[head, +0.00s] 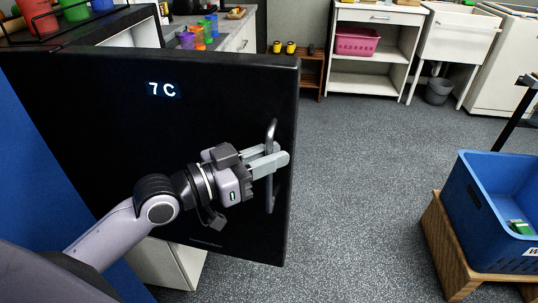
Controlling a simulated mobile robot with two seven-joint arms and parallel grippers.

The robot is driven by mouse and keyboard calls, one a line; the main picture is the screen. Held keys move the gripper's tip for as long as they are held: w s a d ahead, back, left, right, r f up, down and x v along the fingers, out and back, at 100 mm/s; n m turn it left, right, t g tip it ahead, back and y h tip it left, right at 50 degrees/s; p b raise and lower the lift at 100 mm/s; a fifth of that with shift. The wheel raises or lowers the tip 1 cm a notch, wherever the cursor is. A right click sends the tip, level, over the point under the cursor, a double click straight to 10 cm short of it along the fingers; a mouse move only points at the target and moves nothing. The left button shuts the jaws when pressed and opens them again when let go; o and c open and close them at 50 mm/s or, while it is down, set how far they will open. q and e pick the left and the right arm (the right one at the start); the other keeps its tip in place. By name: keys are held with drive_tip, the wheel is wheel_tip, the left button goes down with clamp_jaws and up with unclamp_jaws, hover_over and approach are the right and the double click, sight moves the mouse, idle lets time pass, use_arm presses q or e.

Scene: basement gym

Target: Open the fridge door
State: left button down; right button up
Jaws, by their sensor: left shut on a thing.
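The fridge door (110,120) is a black panel on the left of the head view with a lit "7 C" display. It stands ajar, with white surfaces showing behind its top and bottom edges. Its grey vertical bar handle (271,198) is near the door's right edge. My left gripper (272,162) is shut on the handle around its middle; the fingers hide part of the bar. The fridge inside is mostly hidden behind the door. My right gripper is not in view.
A blue crate (468,198) stands on a wooden stand (437,235) at the right. The speckled grey floor (360,200) between door and crate is clear. A white shelf unit (362,85) with a pink basket (356,41) and a sink (462,35) stand at the back. Several cups sit on the counter behind the door.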

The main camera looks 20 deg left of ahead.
use_arm(q)
drive_tip(key=c, duration=1.2)
unclamp_jaws()
